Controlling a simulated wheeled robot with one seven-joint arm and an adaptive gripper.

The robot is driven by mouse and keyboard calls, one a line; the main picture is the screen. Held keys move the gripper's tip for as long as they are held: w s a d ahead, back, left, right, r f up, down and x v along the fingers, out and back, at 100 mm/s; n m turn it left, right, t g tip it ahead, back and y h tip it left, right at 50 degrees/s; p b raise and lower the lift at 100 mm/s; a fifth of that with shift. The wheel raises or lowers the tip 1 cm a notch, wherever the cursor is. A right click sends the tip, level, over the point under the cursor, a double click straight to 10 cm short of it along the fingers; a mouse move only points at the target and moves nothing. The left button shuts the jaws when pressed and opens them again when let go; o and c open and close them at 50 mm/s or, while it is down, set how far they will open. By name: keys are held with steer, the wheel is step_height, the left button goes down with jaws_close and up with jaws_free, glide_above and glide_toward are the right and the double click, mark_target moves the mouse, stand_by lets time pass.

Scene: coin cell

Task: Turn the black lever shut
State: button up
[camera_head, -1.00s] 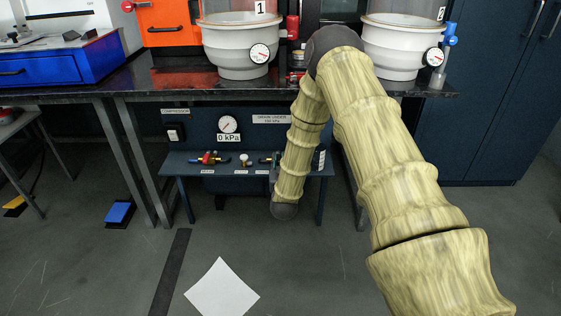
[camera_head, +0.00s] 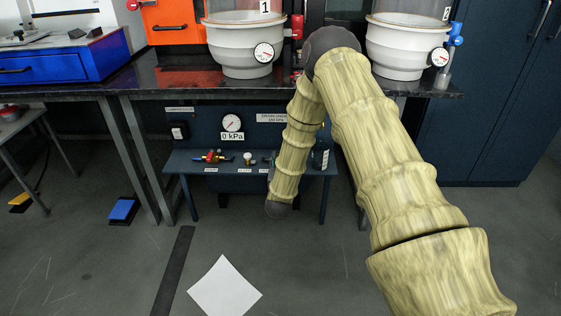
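A low blue shelf (camera_head: 225,170) under the bench carries a row of small fittings. A red-handled valve (camera_head: 212,157) is at its left, and a small brass-and-white fitting (camera_head: 248,158) is right of it. Another fitting (camera_head: 268,160) shows only in part beside my forearm. I cannot make out a black lever; my forearm covers the shelf's right part. My arm bends down in front of the shelf, its dark lower joint below shelf height. My gripper is not visible; it is hidden beyond the arm.
A pressure gauge (camera_head: 231,123) above the shelf is labelled 0 kPa. White vessels (camera_head: 240,50) with gauges stand on the dark bench (camera_head: 175,78). Bench legs flank the shelf. A white sheet (camera_head: 225,288) and a blue pedal (camera_head: 123,210) lie on the floor.

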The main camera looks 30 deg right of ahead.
steer(key=shift+s, duration=0.1)
steer(key=v, duration=1.1)
steer(key=shift+s+a, duration=0.25)
steer(key=shift+s, duration=0.05)
